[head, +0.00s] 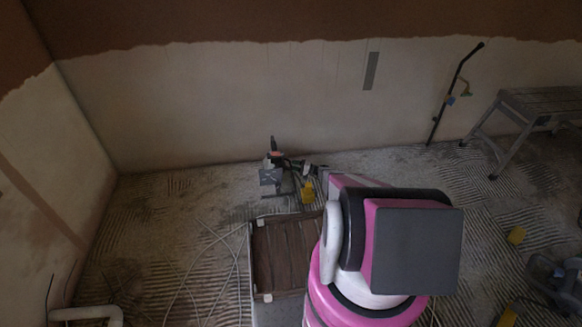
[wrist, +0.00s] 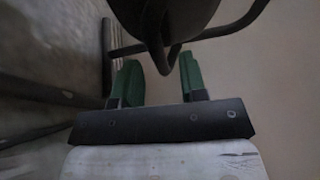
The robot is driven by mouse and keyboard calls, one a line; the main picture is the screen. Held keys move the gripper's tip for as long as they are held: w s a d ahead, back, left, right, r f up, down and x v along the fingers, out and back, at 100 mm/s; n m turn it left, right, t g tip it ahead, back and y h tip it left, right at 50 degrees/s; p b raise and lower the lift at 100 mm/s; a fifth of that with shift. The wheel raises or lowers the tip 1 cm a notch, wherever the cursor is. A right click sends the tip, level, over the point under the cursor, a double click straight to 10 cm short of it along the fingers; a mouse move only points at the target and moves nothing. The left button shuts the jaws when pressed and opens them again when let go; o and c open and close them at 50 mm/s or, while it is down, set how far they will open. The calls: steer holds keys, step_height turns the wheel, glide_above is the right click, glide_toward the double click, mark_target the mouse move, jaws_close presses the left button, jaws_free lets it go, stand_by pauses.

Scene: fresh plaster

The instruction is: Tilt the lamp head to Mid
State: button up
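The lamp head shows in the wrist view as a dark rounded body (wrist: 165,14) at the top edge, with black tubular bars (wrist: 232,27) around it. A dark curved bar hangs from it into the gap between my gripper's green fingers (wrist: 160,78). The fingers are apart, with clear space around the bar; I cannot tell whether either touches it. In the head view the lamp (head: 270,177) is a small dark cluster by the wall, and my arm reaches towards it, partly covering that area. The lamp's tilt angle and any Mid mark cannot be made out.
A brown slatted crate or pallet (head: 254,268) lies on the ridged floor just left of my arm. Pale cables (head: 181,283) trail on the floor at left. A step platform (head: 541,101) stands at right, and a dark pipe (head: 446,96) leans along the back wall.

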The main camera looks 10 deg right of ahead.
steer(key=v, duration=0.8)
steer(key=shift+s, duration=0.1)
steer(key=s+a+r+n+g+h, duration=0.2)
steer(key=s+a+r+g+h, duration=0.3)
steer(key=s+r, duration=0.55)
steer(key=s+a+r+n+g+h, duration=0.25)
steer(key=s+a+r, duration=0.5)
steer(key=r, duration=0.65)
steer(key=s+d+r+h, duration=0.2)
steer(key=s+r+h, duration=0.7)
steer(key=s+r, duration=1.1)
steer(key=shift+s+d+h, duration=0.25)
steer(key=shift+h, duration=0.1)
